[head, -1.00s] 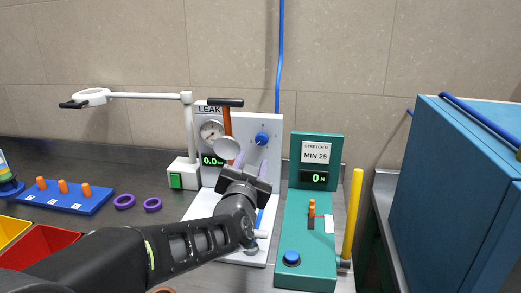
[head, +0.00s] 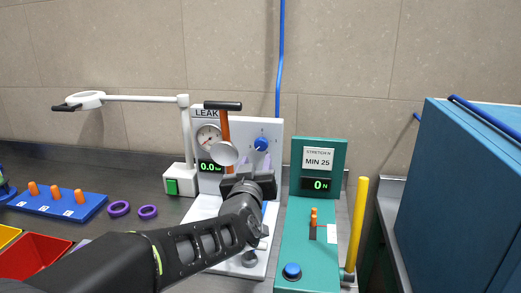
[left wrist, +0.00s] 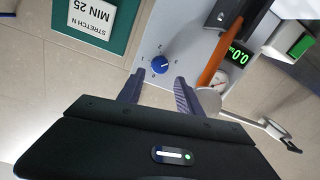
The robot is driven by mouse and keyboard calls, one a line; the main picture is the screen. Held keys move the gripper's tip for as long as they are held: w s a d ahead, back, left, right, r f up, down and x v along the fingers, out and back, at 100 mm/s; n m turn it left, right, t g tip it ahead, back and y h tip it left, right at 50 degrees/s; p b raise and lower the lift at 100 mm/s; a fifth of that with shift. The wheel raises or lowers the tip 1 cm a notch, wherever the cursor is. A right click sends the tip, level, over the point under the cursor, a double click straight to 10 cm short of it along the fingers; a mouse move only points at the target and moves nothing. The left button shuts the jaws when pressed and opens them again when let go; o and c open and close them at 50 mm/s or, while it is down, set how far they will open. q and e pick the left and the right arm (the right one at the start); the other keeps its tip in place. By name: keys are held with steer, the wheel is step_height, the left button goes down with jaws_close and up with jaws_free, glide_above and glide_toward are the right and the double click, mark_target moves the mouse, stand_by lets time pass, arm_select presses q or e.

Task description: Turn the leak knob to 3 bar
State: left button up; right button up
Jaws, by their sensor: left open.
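The leak knob (head: 261,144) is a round blue dial on the white LEAK panel (head: 271,131), with small marks around it. It also shows in the left wrist view (left wrist: 160,64). The green display (head: 210,167) on the panel reads 0.0. My left gripper (head: 250,162) is open just below the knob in the head view. In the left wrist view its two purple fingers (left wrist: 157,84) point toward the knob, which lies just beyond and between the tips. I see no contact. My right gripper is in neither view.
An orange lever with a black handle (head: 223,105) stands beside the gauge (head: 208,135), close left of my gripper. A white lamp arm (head: 140,98) stands left. The green stretch station (head: 305,233) and a yellow bar (head: 357,222) stand right. A blue cabinet (head: 465,200) is far right.

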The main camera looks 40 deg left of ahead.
mark_target(261, 147)
arm_select(q)
steer(key=shift+p+x, duration=0.65)
steer(key=shift+x, duration=3.25)
jaws_close()
